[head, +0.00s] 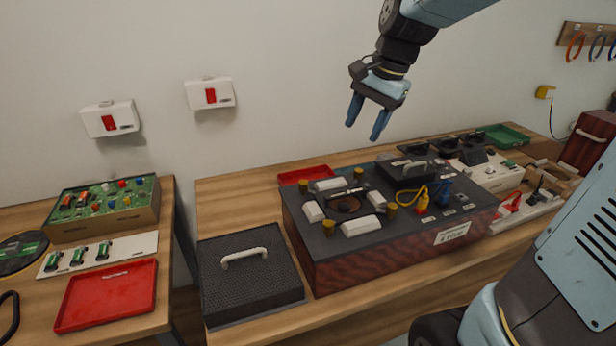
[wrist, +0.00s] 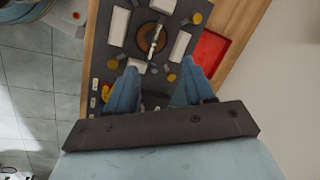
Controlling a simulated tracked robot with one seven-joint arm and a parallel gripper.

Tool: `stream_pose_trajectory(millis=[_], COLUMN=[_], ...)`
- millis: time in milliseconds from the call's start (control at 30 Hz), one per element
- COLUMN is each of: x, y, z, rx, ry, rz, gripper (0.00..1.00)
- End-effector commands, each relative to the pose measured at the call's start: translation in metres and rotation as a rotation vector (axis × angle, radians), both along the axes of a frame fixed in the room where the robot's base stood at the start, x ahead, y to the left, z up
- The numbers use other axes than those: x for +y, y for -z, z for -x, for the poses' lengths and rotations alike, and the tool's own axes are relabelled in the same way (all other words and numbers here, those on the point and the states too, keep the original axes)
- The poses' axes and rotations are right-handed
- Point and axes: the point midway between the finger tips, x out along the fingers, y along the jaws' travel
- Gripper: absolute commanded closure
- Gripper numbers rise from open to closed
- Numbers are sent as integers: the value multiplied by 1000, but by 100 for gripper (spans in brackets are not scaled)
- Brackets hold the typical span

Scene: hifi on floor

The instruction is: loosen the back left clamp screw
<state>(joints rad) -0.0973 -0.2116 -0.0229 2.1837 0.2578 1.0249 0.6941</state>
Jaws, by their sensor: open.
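The back left clamp screw (head: 303,185) is a small yellow knob at the back left corner of the dark-topped box (head: 300,225). It also shows near the top of the wrist view (wrist: 197,18). Other yellow clamp screws stand at the back right (head: 358,173), front left (head: 328,227) and front right (head: 392,208), around white blocks and a round dark piece (head: 345,204). My gripper (head: 362,130) is open and empty, in the air above the back of the box. In the wrist view its blue fingers (wrist: 163,75) point toward the box top, apart from every screw.
A red tray (head: 305,174) lies behind the box. A black lidded case (head: 250,278) with a white handle stands at its left. A black handle (head: 408,168), yellow cable (head: 412,192) and blue piece (head: 444,193) are on the box's right half.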

Motion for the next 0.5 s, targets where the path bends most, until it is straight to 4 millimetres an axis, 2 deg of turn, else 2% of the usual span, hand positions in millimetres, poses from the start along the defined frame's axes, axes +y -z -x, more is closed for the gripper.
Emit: stream_pose_trajectory(millis=[33,300,500], x=[6,39,58], y=[6,39,63], z=[-13,-74,-104], rx=[39,245,358], ry=[41,294,432], rz=[-20,-106,-136], gripper=[47,47,47])
